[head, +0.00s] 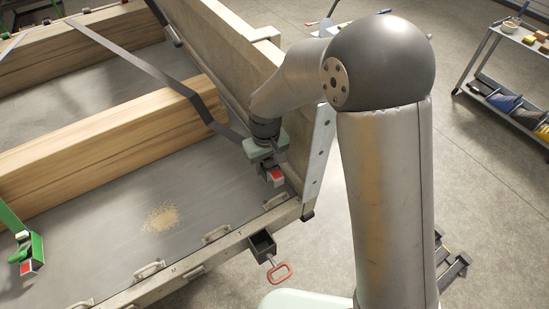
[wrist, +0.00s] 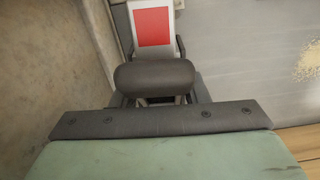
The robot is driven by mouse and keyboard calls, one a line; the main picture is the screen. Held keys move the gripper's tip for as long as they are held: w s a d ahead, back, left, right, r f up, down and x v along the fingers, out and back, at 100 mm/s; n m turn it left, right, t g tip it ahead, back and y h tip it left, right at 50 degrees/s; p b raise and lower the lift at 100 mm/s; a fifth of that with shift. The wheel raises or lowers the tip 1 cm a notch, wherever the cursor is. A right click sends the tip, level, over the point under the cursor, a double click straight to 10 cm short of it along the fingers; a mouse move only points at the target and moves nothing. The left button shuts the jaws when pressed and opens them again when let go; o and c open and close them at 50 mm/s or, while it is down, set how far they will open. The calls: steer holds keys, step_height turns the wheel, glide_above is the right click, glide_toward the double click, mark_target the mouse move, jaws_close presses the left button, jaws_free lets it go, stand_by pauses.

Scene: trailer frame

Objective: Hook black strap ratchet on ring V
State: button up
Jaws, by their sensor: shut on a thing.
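My gripper (head: 265,158), with a pale green body, is low over the trailer bed near its right corner. It is shut on the black strap ratchet (head: 274,176), which shows a red label and a pale frame. In the wrist view the ratchet's dark rounded handle (wrist: 155,77) and red label (wrist: 153,27) lie just beyond the gripper's dark edge (wrist: 160,121). The black strap (head: 130,62) runs from the ratchet back over the timber. A ring (head: 275,201) on the side rail sits just below the ratchet; I cannot read its letter. The ratchet's hook is hidden.
Timber beams (head: 90,150) lie on the bed (head: 110,240). More rail rings (head: 217,233) line the near edge. A trailer wall (head: 225,45) and corner post (head: 319,150) stand close to the arm. A tool cart (head: 500,75) is far right.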

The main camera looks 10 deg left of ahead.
mark_target(268, 189)
steer(key=shift+f+b, duration=3.1)
steer(key=shift+f, duration=1.65)
steer(key=o, duration=1.3)
